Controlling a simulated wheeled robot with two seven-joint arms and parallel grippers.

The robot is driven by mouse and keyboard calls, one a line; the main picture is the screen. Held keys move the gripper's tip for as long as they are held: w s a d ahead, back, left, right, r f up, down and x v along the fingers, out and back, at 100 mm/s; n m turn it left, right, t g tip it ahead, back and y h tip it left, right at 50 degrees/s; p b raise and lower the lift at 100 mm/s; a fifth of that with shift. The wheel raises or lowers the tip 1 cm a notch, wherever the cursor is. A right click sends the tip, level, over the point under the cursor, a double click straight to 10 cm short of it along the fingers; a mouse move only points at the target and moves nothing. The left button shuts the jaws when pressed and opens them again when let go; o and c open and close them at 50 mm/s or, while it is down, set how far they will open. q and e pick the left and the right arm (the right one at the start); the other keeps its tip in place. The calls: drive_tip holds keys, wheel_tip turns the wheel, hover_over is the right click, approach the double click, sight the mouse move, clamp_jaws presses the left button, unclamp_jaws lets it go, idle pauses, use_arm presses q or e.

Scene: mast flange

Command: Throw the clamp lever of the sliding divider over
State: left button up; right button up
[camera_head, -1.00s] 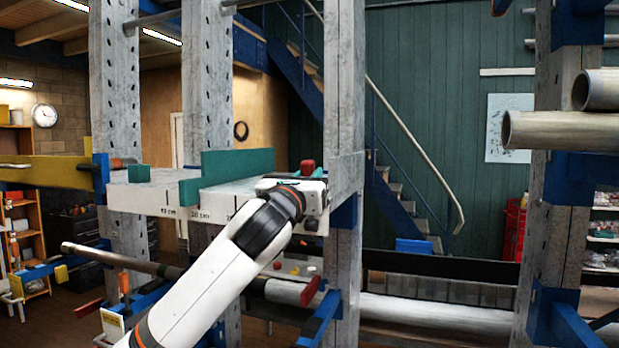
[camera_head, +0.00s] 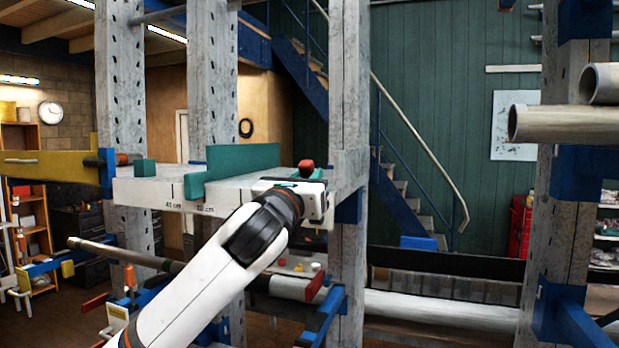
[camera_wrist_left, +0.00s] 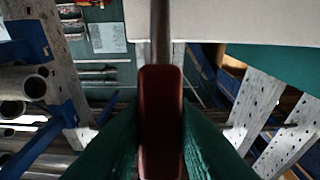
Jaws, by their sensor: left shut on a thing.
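The sliding divider is a teal upright plate (camera_head: 242,160) on a pale grey shelf with a cm scale on its front edge. My left gripper (camera_head: 305,180) is at the right end of this shelf, beside a grey post. A red grip (camera_head: 306,165) shows just above the gripper. In the left wrist view, the dark red grip of the clamp lever (camera_wrist_left: 160,120) lies between the green fingers of my left gripper (camera_wrist_left: 160,140), which is shut on it. A metal rod (camera_wrist_left: 160,30) runs up from the grip. The lever's pivot is hidden. My right gripper is not in view.
Grey perforated posts (camera_head: 350,120) stand close to the arm. Pale pipes (camera_head: 565,122) stick out at the right. Below the arm, a red-tipped clamp (camera_head: 316,282) and blue brackets (camera_head: 322,312) crowd the space. Stairs (camera_head: 305,75) stand behind.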

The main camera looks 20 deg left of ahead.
use_arm(q)
drive_tip(key=shift+s+f, duration=0.35)
drive_tip(key=shift+s, duration=0.1)
drive_tip(key=shift+s+f+b, duration=0.6)
drive_tip(key=shift+s+f, duration=0.1)
drive_tip(key=shift+s, duration=0.1)
drive_tip(key=shift+f, duration=0.1)
drive_tip(key=shift+s+f+b, duration=0.45)
drive_tip(key=shift+s+f, duration=0.2)
drive_tip(key=shift+f, duration=0.1)
drive_tip(key=o, duration=0.7)
